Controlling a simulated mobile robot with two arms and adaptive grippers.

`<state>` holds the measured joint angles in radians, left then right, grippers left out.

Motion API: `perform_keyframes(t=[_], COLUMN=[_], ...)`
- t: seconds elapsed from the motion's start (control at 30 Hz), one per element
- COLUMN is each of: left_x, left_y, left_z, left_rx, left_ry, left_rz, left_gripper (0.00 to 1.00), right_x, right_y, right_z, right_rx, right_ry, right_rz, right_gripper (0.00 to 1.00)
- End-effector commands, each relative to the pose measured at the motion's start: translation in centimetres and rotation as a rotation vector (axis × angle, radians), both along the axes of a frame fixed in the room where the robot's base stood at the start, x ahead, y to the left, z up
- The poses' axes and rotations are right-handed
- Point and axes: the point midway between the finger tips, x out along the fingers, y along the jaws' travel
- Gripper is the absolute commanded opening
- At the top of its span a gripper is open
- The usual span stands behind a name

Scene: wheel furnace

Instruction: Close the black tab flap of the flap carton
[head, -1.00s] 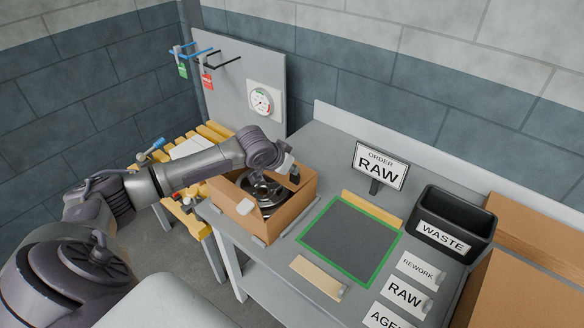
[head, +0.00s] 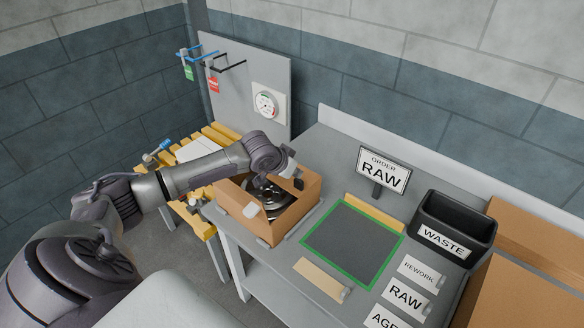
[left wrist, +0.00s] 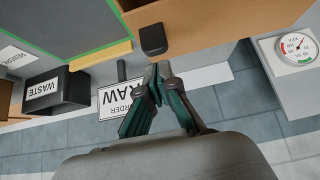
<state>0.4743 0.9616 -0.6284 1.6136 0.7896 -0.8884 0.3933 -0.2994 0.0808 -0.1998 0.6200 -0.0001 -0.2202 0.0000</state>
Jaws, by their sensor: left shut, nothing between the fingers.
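The open brown flap carton (head: 285,226) stands at the left end of the grey bench, with a dark metal wheel (head: 262,191) inside. Its black tab (head: 298,183) shows at the far right side, close to my gripper. In the left wrist view the black tab (left wrist: 153,39) sticks out past a cardboard edge; I cannot tell the flap's exact angle. A pale tab (head: 250,210) is at the carton's near left side. My left gripper (head: 291,168) is above the far side of the carton. Its fingers (left wrist: 158,84) are shut and empty, a little apart from the tab.
A green-framed mat (head: 352,244) lies right of the carton. Behind stand the ORDER RAW sign (head: 382,171) and, farther right, a black WASTE bin (head: 455,222). A gauge (head: 266,104) is on the grey panel behind the carton. A yellow slatted stand (head: 205,225) is left.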

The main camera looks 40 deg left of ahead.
Motion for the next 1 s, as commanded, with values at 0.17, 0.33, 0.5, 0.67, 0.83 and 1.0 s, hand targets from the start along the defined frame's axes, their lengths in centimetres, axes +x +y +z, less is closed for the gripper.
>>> perform_keyframes(t=[0.17,0.33,0.5,0.67,0.83,1.0], left_x=[0.1,0.3,-1.4,-3.7,-5.6,-6.6], left_y=[0.1,0.2,0.4,0.6,0.8,0.7], left_z=[1.9,4.3,5.3,7.6,9.7,10.7], left_rx=[-0.001,0.0,0.004,0.005,0.003,0.001], left_ry=[-0.001,-0.001,-0.002,-0.002,-0.002,-0.001], left_rz=[0.001,0.0,-0.002,-0.002,0.0,0.0], left_gripper=[0.0,0.0,0.0,0.0,0.0,0.0], right_x=[0.0,0.0,-0.2,-0.2,-0.1,0.0], right_y=[0.0,0.0,0.0,0.0,0.1,0.1], right_z=[2.0,4.6,3.3,2.2,1.4,1.2], right_rx=[0.0,0.0,0.001,0.001,0.001,0.001], right_ry=[0.0,0.0,0.002,0.002,0.001,0.0], right_rz=[0.0,0.0,0.0,0.0,0.0,0.0], right_gripper=[0.4,0.4,0.4,0.4,0.4,0.4])
